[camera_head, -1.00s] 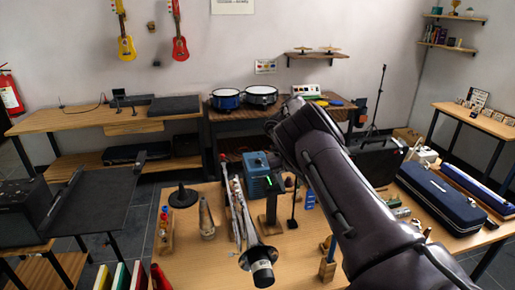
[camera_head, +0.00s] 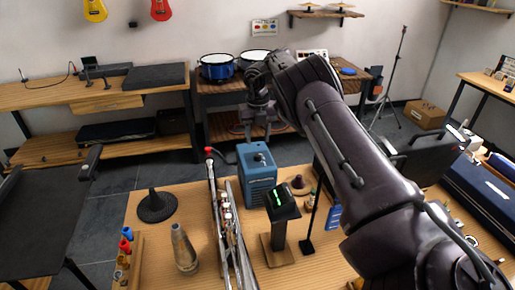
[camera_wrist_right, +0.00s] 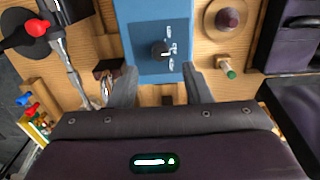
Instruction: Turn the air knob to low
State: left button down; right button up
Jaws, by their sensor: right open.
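The blue box (camera_head: 257,178) stands on the wooden table, behind the small dark stand with a green-lit display. In the right wrist view the blue box (camera_wrist_right: 142,14) shows from above, with a small dark knob (camera_wrist_right: 160,50) on its face and pale markings beside it. The knob's pointer setting is too small to read. My right gripper (camera_head: 261,132) is open and empty, above and near the box in the head view. In the right wrist view its fingers (camera_wrist_right: 160,80) are spread to either side below the knob, apart from it. My left gripper is not in view.
Long metal instruments (camera_head: 229,225) lie left of the box. The display stand (camera_head: 281,206) is just in front, a thin dark upright to its right. A black cone stand (camera_head: 156,207) and grey cone (camera_head: 184,250) stand left. Drums (camera_head: 217,67) sit on a back table.

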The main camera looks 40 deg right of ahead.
aim_at(258, 155)
notch_tip(258, 155, down, 6)
jog(key=shift+s+f+p, duration=0.1)
jog(key=shift+f+p, duration=0.1)
jog(key=shift+p, duration=0.25)
grip_shut()
